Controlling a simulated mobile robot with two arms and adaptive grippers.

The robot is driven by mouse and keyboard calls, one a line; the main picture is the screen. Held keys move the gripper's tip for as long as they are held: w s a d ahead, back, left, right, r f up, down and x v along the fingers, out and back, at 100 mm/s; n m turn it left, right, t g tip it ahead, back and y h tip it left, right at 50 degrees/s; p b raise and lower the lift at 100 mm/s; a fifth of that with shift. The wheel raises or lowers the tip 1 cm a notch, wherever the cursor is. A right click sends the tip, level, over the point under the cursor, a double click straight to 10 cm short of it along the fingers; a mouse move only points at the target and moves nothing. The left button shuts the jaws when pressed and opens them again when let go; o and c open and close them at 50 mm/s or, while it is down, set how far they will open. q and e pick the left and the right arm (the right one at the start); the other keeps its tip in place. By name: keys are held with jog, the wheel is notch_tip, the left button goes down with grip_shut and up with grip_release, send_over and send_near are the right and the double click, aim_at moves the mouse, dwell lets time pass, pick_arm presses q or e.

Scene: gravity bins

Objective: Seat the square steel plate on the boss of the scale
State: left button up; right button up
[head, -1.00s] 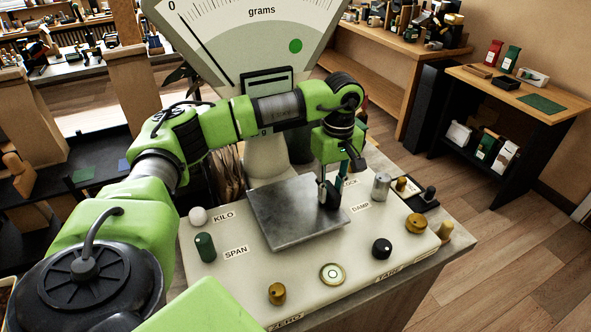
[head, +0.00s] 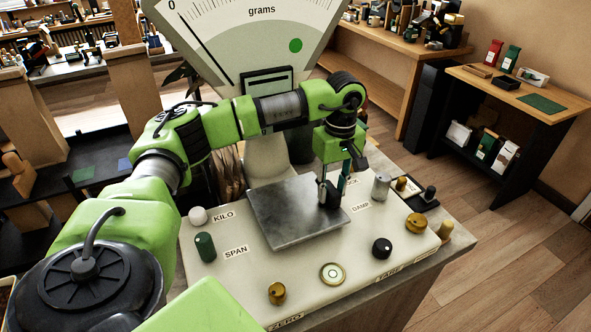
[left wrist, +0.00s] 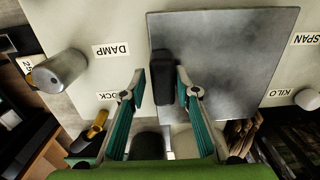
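The square steel plate (head: 290,215) lies flat over the scale's cream top (head: 235,282). The boss is not visible, and I cannot tell how the plate sits on it. A black block-shaped grip (head: 331,197) stands at the plate's right edge. My left gripper (left wrist: 161,85) points down at this edge. Its fingers are apart on either side of the black grip (left wrist: 162,77), with a visible gap on the left side in the left wrist view. The right finger looks close to the grip; contact is unclear. My right gripper is out of view.
Around the plate stand a white KILO knob (head: 198,215), a green SPAN knob (head: 205,247), a black knob (head: 382,248), a bubble level (head: 333,274), brass knobs and a steel cylinder (head: 381,186). The dial (head: 250,45) rises behind.

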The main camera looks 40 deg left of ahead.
pick_arm(q)
jog(key=shift+r, duration=0.1)
jog(key=shift+s+a+r+p, duration=0.1)
jog(key=shift+s+r+p, duration=0.1)
jog(key=shift+r+p, duration=0.7)
jog(key=shift+s+a+r+p, duration=0.15)
jog(key=shift+r+p, duration=0.4)
jog(key=shift+r, duration=0.75)
jog(key=shift+s+r+p, duration=0.2)
jog(key=shift+r+p, duration=0.5)
jog(key=shift+r, duration=0.4)
jog(key=o, duration=0.5)
jog(key=shift+o, duration=0.2)
jog(key=shift+r, duration=0.1)
notch_tip(320, 180, up, 12)
